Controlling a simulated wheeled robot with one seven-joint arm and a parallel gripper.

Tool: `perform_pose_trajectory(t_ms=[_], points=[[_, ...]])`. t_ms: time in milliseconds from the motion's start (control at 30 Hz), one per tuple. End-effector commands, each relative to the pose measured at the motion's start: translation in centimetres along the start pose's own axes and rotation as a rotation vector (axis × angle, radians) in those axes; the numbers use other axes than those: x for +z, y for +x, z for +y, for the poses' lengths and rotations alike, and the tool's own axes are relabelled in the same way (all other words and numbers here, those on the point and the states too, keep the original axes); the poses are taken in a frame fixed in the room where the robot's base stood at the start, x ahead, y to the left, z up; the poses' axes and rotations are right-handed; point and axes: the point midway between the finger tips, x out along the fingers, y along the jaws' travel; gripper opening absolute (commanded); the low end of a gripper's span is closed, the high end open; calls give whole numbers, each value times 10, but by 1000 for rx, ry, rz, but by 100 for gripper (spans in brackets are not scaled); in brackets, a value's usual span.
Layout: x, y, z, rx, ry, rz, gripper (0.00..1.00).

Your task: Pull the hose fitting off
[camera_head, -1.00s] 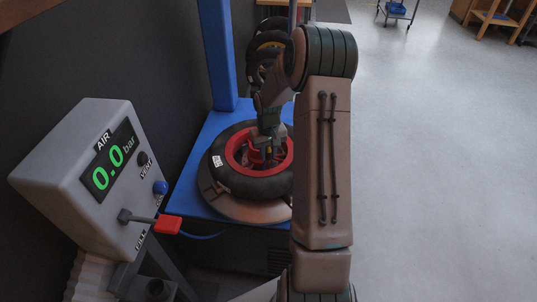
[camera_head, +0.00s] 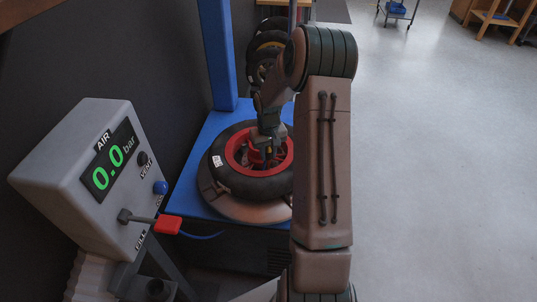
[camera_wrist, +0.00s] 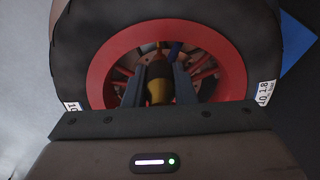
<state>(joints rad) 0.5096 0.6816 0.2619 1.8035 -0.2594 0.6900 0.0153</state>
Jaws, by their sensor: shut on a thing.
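The tyre (camera_head: 247,187) with its red rim (camera_head: 235,160) lies flat on the round turntable of the blue stand. My gripper (camera_head: 263,152) reaches down inside the red rim. In the wrist view my gripper (camera_wrist: 159,84) has its two dark fingers on either side of a yellow and dark hose fitting (camera_wrist: 159,90) and is shut on it. A blue piece (camera_wrist: 175,48), perhaps the hose, shows just beyond the fitting. Whether the fitting sits on the valve is hidden.
A grey air console (camera_head: 85,180) at the left reads 0.0 bar and has a red-handled lever (camera_head: 167,224). A blue post (camera_head: 218,55) rises behind the tyre. More tyres (camera_head: 266,45) stand at the back.

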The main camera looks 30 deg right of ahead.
Motion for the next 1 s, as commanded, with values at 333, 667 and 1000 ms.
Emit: perform_pose_trajectory(t_ms=[333, 667, 1000], points=[[0, -2, 0, 0, -1, 1, 0], [0, -13, 0, 0, 0, 1, 0], [0, -23, 0, 0, 0, 0, 0]])
